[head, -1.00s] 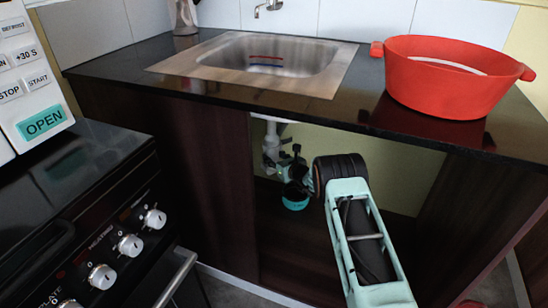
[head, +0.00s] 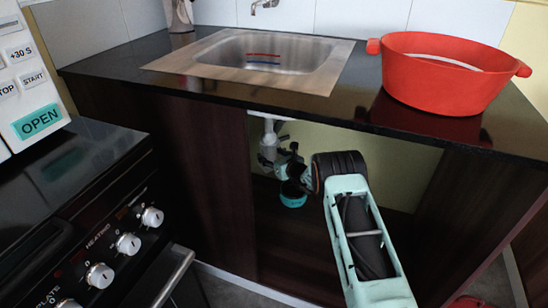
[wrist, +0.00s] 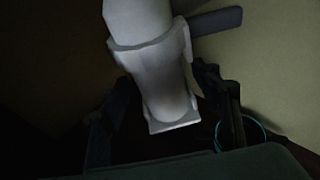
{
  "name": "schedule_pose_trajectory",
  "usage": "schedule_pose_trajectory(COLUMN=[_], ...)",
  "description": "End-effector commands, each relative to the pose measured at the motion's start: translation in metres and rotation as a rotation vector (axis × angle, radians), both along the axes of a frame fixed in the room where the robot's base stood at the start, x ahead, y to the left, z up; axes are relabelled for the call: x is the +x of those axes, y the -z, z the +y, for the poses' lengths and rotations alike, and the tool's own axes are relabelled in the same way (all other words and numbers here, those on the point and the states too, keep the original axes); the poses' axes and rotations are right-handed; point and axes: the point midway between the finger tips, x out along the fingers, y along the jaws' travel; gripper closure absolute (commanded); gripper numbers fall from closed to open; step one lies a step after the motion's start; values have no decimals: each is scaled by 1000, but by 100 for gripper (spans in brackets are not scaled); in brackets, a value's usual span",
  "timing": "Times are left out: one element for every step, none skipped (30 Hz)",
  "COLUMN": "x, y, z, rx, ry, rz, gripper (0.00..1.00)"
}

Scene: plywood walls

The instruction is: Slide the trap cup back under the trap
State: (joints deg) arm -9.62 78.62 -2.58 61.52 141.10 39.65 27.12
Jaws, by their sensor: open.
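The trap (head: 268,146) is a pale pipe fitting hanging under the sink in the open cabinet. In the wrist view the trap (wrist: 165,85) is large, with a collar and a squared lower end. The teal cup (head: 293,201) stands on the cabinet floor to the lower right of the trap. In the wrist view only part of its teal rim (wrist: 262,128) shows, behind and right of the right finger. My gripper (head: 291,160) is inside the cabinet, open. In the wrist view my gripper (wrist: 165,88) has its dark fingers either side of the trap's lower end; contact cannot be told.
The countertop (head: 330,115) overhangs the cabinet opening, with the sink (head: 265,55) set in it. A red pot (head: 440,85) stands on the counter at right. A stove (head: 80,220) is at left. The dark cabinet floor right of the cup looks clear but is partly hidden by my arm.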

Motion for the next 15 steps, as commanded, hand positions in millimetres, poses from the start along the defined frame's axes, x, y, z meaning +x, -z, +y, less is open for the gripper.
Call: schedule_pose_trajectory(x=[-2, -3, -5, -8, -10, -13, -16, -19, -23, -27, -29, -33, -36, -39, -43], y=[-2, -2, -3, -3, -5, -6, -7, -8, -10, -11, -12, -13, -14, -15, -17], z=[-2, -3, -5, -7, -8, -10, -12, -14, -17, -19, -21, -24, -25, -27, -29], rx=[1, 1, 1, 1, 1, 0, 1, 1, 0, 1, 1, 1, 1, 2, 1], ry=[1, 1, 1, 2, 2, 2, 2, 2, 2, 2, 2, 2, 2, 2, 2], rz=[0, 0, 0, 2, 1, 0, 1, 1, 1, 2, 1, 1, 2, 0, 1], gripper=[42, 42, 42, 42, 42, 42, 42, 42, 42, 42, 42, 42, 42, 42, 42])
